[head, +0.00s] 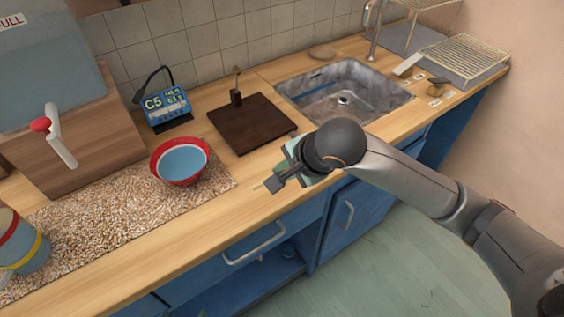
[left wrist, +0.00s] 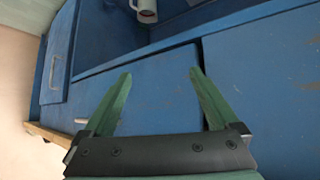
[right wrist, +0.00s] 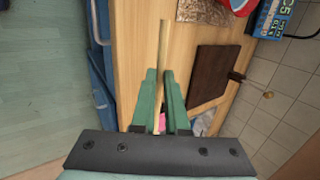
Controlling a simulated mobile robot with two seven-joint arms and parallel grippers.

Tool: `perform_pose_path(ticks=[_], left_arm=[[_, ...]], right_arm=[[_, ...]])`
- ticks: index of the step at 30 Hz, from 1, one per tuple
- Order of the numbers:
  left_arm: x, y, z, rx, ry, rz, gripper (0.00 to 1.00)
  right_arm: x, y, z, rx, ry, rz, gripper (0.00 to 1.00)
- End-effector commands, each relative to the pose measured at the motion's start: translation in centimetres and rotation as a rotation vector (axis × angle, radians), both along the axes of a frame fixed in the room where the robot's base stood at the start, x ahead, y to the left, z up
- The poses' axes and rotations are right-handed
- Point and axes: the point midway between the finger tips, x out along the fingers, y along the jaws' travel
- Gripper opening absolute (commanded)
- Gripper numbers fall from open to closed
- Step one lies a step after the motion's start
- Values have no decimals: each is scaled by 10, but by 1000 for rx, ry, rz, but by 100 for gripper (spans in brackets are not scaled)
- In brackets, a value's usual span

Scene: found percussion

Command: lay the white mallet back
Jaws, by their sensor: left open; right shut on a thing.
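My right gripper (head: 276,182) comes in from the right in the head view, over the front edge of the counter. In the right wrist view my right gripper (right wrist: 160,76) is shut on a thin pale wooden stick (right wrist: 163,45), which looks like the mallet's handle. No white head shows on it. Only a short bit of the stick shows in the head view. A dark square board (head: 245,128) lies on the counter beyond the gripper, with a small dark holder (head: 236,97) at its back edge. My left gripper (left wrist: 160,73) is open and empty, facing blue cabinet fronts.
A red-rimmed bowl (head: 181,161) stands on a speckled mat (head: 100,232) at the left. A display reading C5 (head: 167,104) stands behind it. A metal sink (head: 345,92) lies right of the board. A white mug (left wrist: 147,9) shows in an open cabinet.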

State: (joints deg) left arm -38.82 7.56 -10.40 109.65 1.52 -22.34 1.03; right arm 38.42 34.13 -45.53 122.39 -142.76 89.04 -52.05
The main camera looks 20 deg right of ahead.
Motion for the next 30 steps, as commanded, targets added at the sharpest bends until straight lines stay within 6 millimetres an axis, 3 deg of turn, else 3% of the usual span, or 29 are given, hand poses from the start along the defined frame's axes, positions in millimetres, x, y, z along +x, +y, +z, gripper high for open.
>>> perform_pose_path(ticks=[15, 25, 30], left_arm=[[-2, -1, -11, -2, 6, 0, 94], [-4, -3, -50, -3, 17, -5, 94], [-2, -18, -63, -20, 32, -30, 94]], right_arm=[[0, 0, -2, -1, -3, 2, 0], [0, 0, -37, 0, -1, -1, 0], [0, 0, -56, -1, 0, 1, 0]])
